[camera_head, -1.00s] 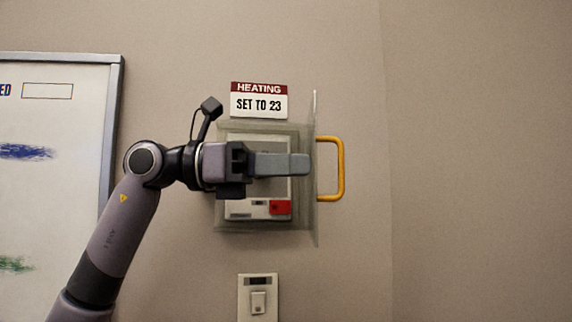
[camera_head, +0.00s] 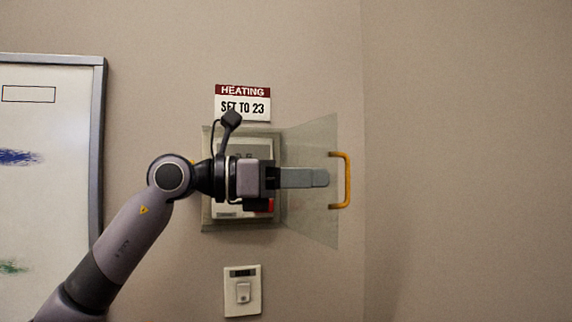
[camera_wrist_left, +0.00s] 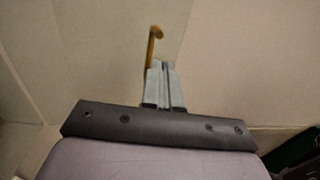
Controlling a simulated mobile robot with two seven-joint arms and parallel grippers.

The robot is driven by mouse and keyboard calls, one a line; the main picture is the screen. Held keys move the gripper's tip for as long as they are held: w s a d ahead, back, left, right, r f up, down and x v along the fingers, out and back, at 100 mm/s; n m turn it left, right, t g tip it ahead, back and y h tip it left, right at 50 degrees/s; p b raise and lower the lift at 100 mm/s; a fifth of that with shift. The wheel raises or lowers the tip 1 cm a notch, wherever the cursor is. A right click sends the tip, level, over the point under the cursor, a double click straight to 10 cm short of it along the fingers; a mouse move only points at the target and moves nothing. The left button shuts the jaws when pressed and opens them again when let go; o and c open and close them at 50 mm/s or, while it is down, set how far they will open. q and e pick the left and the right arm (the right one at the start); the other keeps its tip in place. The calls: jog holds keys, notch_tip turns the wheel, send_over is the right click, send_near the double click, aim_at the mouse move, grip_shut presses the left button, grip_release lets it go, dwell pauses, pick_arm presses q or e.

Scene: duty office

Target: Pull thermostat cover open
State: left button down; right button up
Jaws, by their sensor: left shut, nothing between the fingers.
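The clear thermostat cover (camera_head: 312,142) stands swung open to the right of the wall thermostat (camera_head: 226,207). Its yellow handle (camera_head: 347,180) is on the cover's right edge. My left gripper (camera_head: 326,177) is shut and empty, its fingers pointing right across the cover and ending just short of the handle. I cannot tell whether the fingers touch the cover. In the left wrist view, the shut fingers (camera_wrist_left: 165,75) show with the yellow handle (camera_wrist_left: 153,45) just beyond their tips. My arm and gripper hide the middle of the thermostat. My right gripper is not in view.
A sign reading "HEATING SET TO 23" (camera_head: 242,102) is above the thermostat. A wall switch (camera_head: 242,291) is below it. A framed whiteboard (camera_head: 50,120) is at the left. The wall to the right is bare.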

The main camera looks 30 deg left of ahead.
aim_at(330, 204)
pick_arm(q)
jog(key=shift+p+x, duration=0.75)
jog(key=shift+x, duration=1.1)
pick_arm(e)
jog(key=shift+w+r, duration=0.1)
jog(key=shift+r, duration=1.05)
pick_arm(q)
jog(key=shift+w+a, duration=0.15)
jog(key=shift+w, duration=0.05)
jog(key=shift+a, duration=0.1)
